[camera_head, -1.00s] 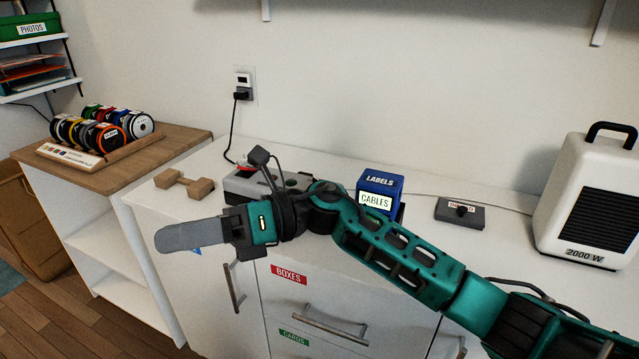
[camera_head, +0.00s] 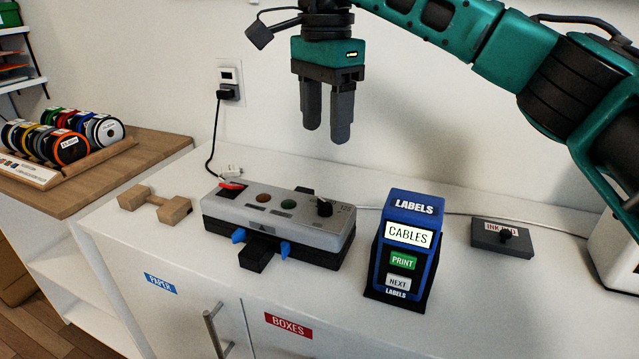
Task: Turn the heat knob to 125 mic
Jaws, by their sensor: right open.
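The grey machine (camera_head: 270,226) stands on the white cabinet top, with a red switch at its left end and two round indicators, one brownish and one green, in the middle. A black knob (camera_head: 324,207) sits on the right part of its top face. The markings around the knob are too small to read. My right gripper (camera_head: 326,134) hangs above and behind the machine, fingers pointing down, apart from the knob and empty. It is open with a narrow gap between the fingers. My left gripper is not in view.
A blue label printer (camera_head: 407,213) stands right of the machine. A dark ink pad (camera_head: 502,239) lies further right. A wooden block piece (camera_head: 155,204) lies to the left. A black cord runs from the wall outlet (camera_head: 229,80) down behind the machine.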

